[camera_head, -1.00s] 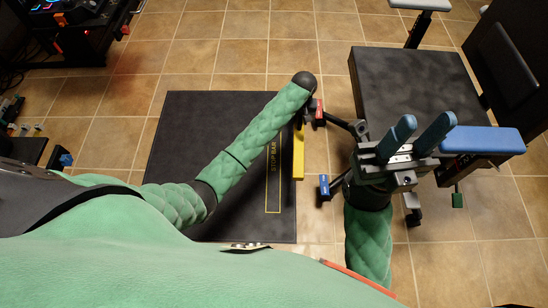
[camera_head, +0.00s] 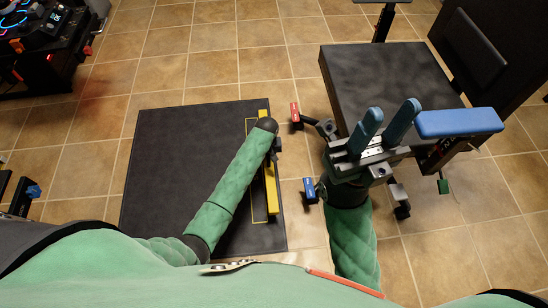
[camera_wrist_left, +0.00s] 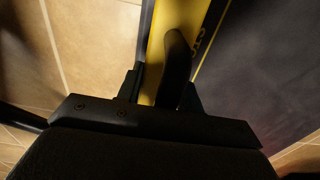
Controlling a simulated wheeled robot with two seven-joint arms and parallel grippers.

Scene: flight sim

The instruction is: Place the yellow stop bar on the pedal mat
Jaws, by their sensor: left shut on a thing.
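The yellow stop bar (camera_head: 271,190) lies lengthwise over the right side of the dark pedal mat (camera_head: 165,170). It overlaps the right part of the yellow outline (camera_head: 251,212) printed there. Whether it touches the mat or hangs just above, I cannot tell. My left gripper (camera_head: 277,148) is shut on the bar near its far end, partly hidden by my arm. In the left wrist view the bar (camera_wrist_left: 158,35) sits between the fingers, just left of the outline with its lettering. My right gripper (camera_head: 391,110) has its two blue fingers apart, empty, pointing upward.
Tiled floor (camera_head: 215,65) beyond the mat is clear.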

